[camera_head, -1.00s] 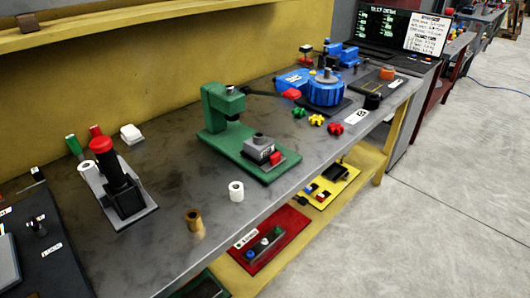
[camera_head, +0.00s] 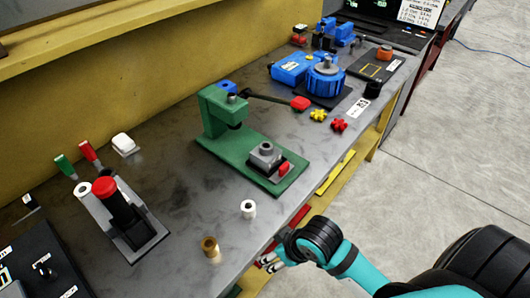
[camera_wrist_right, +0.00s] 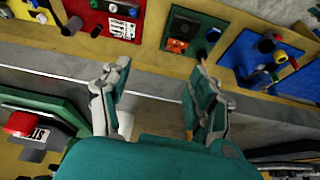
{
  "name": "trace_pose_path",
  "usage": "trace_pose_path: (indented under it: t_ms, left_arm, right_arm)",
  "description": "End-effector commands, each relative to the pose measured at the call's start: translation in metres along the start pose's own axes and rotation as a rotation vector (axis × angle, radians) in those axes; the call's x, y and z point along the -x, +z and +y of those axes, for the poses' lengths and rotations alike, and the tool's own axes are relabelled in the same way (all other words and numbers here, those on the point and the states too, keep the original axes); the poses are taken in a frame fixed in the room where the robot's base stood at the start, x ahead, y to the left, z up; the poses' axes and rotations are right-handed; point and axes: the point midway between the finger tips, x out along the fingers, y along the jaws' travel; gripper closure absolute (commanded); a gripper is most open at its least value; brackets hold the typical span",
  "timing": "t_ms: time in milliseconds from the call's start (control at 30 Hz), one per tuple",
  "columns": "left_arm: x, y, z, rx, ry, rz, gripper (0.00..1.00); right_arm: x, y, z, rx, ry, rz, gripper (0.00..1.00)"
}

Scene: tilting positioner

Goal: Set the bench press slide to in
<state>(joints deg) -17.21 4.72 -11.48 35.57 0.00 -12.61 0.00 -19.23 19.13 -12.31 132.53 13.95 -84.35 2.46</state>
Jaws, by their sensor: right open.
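The green bench press (camera_head: 222,112) stands on the grey bench, its base reaching toward the front edge. Its grey slide block (camera_head: 264,157) sits at the front part of the base, clear of the ram under the press head. A red knob (camera_head: 284,168) is on the block's front side. My right gripper (camera_head: 272,261) is low at the bench's front edge, apart from the press. In its wrist view the fingers (camera_wrist_right: 155,92) are spread with nothing gripped. My left gripper is out of view.
A white ring (camera_head: 248,208) and a brass bushing (camera_head: 210,246) stand on the bench near my right gripper. The lever with a red grip (camera_head: 300,103) extends behind the slide. A lower shelf holds coloured panels (camera_wrist_right: 190,35).

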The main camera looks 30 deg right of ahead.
Motion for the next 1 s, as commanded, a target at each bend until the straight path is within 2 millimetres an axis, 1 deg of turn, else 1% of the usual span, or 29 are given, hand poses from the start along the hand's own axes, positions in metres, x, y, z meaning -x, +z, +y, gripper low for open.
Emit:
trace_pose_path:
  t_ms: [33,67,100,233,367,433,467,567,600,667,700,800,900,1000]
  left_arm:
    - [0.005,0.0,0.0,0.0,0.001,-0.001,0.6]
    - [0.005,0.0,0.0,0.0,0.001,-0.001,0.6]
    - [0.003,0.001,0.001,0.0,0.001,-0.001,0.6]
    - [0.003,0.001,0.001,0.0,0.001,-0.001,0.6]
    - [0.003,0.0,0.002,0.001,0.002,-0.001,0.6]
    - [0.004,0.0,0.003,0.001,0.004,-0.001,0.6]
    - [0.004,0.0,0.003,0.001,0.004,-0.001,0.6]
    - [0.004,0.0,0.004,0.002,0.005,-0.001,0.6]
    - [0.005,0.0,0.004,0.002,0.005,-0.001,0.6]
    - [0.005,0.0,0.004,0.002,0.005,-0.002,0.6]
    - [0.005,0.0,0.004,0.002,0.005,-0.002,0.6]
    - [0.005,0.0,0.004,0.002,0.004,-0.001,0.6]
    - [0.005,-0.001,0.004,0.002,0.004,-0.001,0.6]
    - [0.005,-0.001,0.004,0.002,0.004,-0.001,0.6]
  right_arm:
    - [0.018,-0.005,-0.003,0.015,-0.002,0.01,0.38]
    - [0.021,-0.008,-0.003,0.027,-0.004,0.013,0.38]
    - [0.017,-0.016,0.001,0.05,-0.011,0.022,0.38]
    - [0.019,-0.04,0.008,0.114,-0.039,0.043,0.38]
    - [0.026,-0.064,0.021,0.179,-0.059,0.052,0.38]
    - [0.033,-0.078,0.033,0.213,-0.065,0.05,0.38]
    - [0.037,-0.085,0.04,0.227,-0.065,0.047,0.38]
    - [0.057,-0.107,0.071,0.255,-0.055,0.027,0.38]
    - [0.068,-0.116,0.088,0.254,-0.046,0.013,0.38]
    - [0.089,-0.127,0.114,0.235,-0.031,-0.007,0.38]
    - [0.104,-0.133,0.13,0.213,-0.022,-0.016,0.38]
    - [0.14,-0.142,0.164,0.143,-0.004,-0.031,0.38]
    - [0.167,-0.147,0.185,0.079,0.003,-0.031,0.38]
    - [0.18,-0.148,0.194,0.043,0.002,-0.03,0.38]
